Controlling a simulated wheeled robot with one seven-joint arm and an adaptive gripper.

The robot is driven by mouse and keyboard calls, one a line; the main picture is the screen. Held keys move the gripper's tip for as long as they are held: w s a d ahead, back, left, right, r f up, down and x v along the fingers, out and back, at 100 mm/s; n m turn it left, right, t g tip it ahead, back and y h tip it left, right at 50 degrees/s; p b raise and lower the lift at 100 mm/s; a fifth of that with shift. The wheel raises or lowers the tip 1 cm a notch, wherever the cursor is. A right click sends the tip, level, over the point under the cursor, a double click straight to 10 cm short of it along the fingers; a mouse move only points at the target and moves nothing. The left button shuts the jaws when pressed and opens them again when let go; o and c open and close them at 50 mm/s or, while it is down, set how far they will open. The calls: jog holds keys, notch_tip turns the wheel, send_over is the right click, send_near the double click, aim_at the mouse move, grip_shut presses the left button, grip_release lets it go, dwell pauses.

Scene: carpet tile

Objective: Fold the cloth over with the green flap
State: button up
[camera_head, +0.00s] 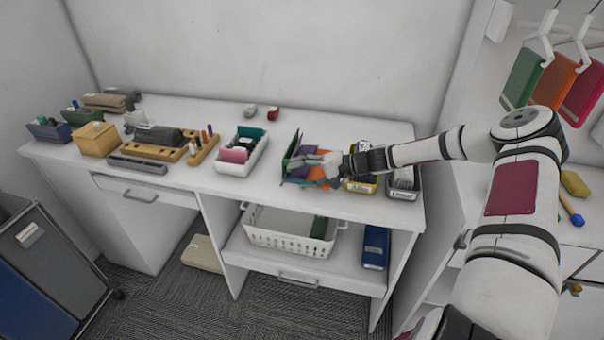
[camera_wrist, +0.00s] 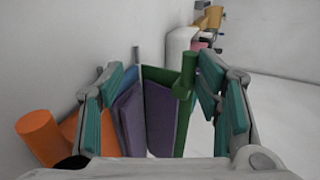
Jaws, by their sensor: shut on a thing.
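The cloth lies on the white desk right of its middle. In the head view it shows a green flap (camera_head: 290,150) standing at its left, with purple (camera_head: 298,172) and orange (camera_head: 318,173) parts. In the wrist view the green flap (camera_wrist: 163,75) and a green cylinder (camera_wrist: 186,75) stand behind and beside purple panels (camera_wrist: 160,118). An orange cylinder (camera_wrist: 40,134) is at lower left. My gripper (camera_head: 312,160) reaches in from the right over the cloth. In the wrist view its teal-padded fingers (camera_wrist: 160,95) stand apart around the green and purple pieces. The exact contact is hard to see.
A yellow-labelled bin (camera_head: 360,185) and a grey bin (camera_head: 403,184) stand close on the right under my arm. A white bin (camera_head: 242,152) with pink and teal items stands to the left. Wooden trays and boxes fill the far left. The wall is behind.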

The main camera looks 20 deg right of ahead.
jog(key=shift+s+a+f, duration=0.2)
jog(key=shift+f, duration=0.15)
jog(key=r, duration=1)
jog(key=shift+w+d+r, duration=0.15)
jog(key=shift+d+r, duration=0.05)
jog(key=shift+r, duration=0.15)
jog(key=shift+c, duration=0.3)
